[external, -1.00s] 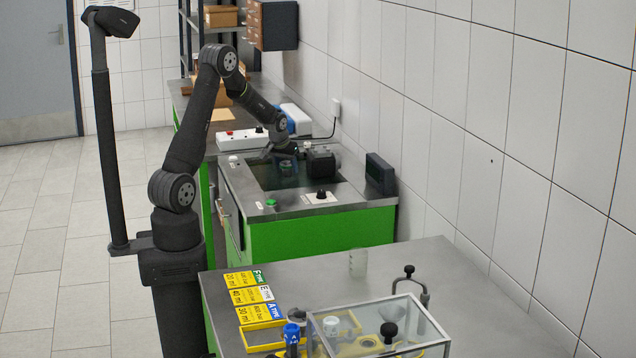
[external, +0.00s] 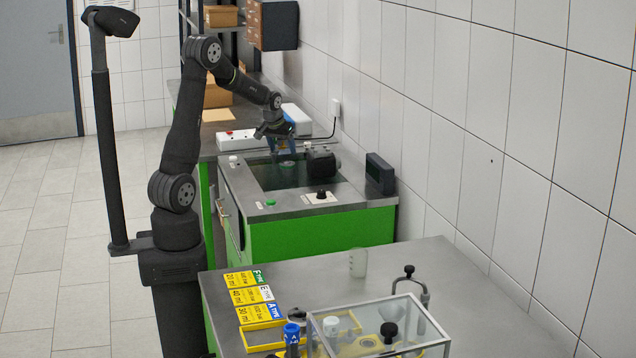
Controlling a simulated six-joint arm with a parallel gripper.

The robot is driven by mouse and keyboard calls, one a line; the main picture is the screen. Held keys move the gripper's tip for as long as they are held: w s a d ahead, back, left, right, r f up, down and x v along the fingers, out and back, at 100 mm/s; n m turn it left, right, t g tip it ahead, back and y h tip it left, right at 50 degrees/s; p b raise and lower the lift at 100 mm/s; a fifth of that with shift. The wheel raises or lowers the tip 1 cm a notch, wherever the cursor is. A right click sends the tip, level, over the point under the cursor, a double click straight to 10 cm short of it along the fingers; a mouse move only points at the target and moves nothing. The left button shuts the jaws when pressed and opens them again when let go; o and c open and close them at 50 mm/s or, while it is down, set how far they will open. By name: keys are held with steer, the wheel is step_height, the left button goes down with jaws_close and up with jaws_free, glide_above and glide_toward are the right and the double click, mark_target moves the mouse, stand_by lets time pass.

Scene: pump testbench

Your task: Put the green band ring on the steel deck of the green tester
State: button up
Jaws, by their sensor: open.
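The green tester (external: 320,228) stands in the middle, with a grey steel deck (external: 285,211) around a dark recessed area (external: 315,177). A small pale greenish round thing (external: 287,163), probably the green band ring, sits at the back of the dark area; it is too small to see its band clearly. My gripper (external: 283,150) is open just above it, fingers pointing down with one on each side. I see nothing held between the fingers. Whether the fingertips touch the small thing is unclear.
A black motor-like part (external: 321,161) stands right of my gripper. A black knob (external: 321,194) and a green button (external: 270,202) are on the front deck. A dark display box (external: 380,174) stands at the right.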

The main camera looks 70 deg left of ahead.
steer(key=shift+o, duration=0.4)
steer(key=shift+v, duration=1.65)
step_height(320, 180, up, 5)
steer(key=n+g+h, duration=0.3)
steer(key=n, duration=0.6)
glide_above(287, 169)
steer(key=w+a, duration=0.2)
steer(key=a, duration=0.1)
steer(key=f, duration=1.1)
steer(key=shift+s+d, duration=0.25)
steer(key=shift+s, duration=0.05)
steer(key=shift+s+f, duration=0.15)
steer(key=shift+f, duration=1.25)
steer(key=shift+s+f, duration=0.15)
steer(key=shift+f, duration=1.25)
